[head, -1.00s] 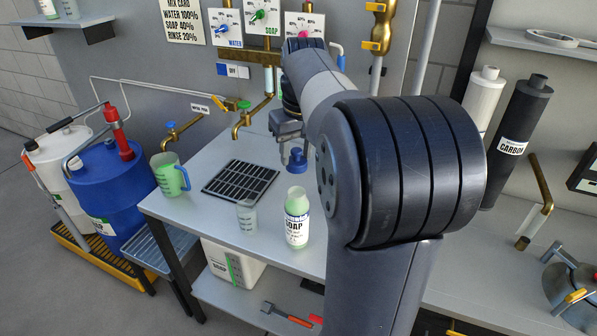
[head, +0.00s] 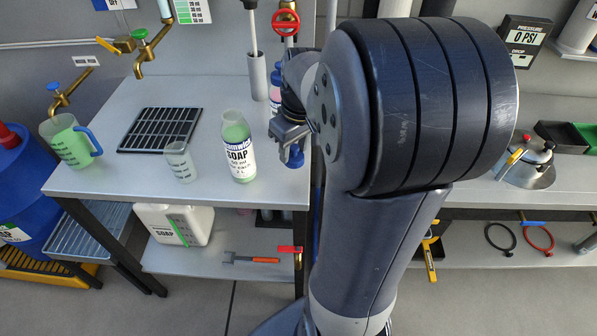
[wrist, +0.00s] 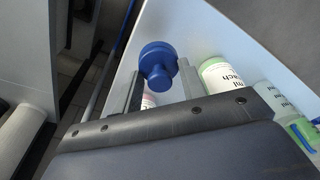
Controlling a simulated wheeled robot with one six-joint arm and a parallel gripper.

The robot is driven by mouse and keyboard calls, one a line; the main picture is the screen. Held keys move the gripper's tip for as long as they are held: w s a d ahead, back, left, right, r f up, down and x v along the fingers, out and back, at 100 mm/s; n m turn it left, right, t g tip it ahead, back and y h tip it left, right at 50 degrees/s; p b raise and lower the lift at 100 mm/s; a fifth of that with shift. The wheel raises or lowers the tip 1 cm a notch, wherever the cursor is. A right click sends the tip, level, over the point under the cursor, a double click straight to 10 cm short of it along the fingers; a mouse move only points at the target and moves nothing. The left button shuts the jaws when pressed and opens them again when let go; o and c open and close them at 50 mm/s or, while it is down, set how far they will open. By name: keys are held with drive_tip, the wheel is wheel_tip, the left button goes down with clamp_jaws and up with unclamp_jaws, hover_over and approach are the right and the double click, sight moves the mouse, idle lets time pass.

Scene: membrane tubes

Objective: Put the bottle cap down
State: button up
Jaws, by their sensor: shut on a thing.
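The blue bottle cap (head: 294,156) is held between the fingers of my gripper (head: 288,148), near the right edge of the table. In the wrist view the cap (wrist: 158,62) shows as a wide blue disc with a knob, between the two grey fingers.
A clear beaker (head: 180,162) and a black drain grate (head: 160,130) are left of the bottle. A green jug (head: 70,142) stands at the table's left end. A pink bottle (head: 275,95) is behind my gripper. Bare tabletop (head: 205,200) lies in front.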

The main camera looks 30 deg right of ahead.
sight(293, 176)
wheel_tip(293, 176, down, 7)
drive_tip(key=shift+r, duration=0.2)
drive_tip(key=shift+f+b, duration=0.1)
drive_tip(key=shift+b, duration=0.2)
drive_tip(key=o, duration=0.9)
drive_tip(key=r, duration=0.4)
drive_tip(key=s+r+p, duration=0.1)
drive_tip(key=r, duration=0.7)
drive_tip(key=shift+s+d, duration=0.15)
drive_tip(key=shift+s, duration=0.2)
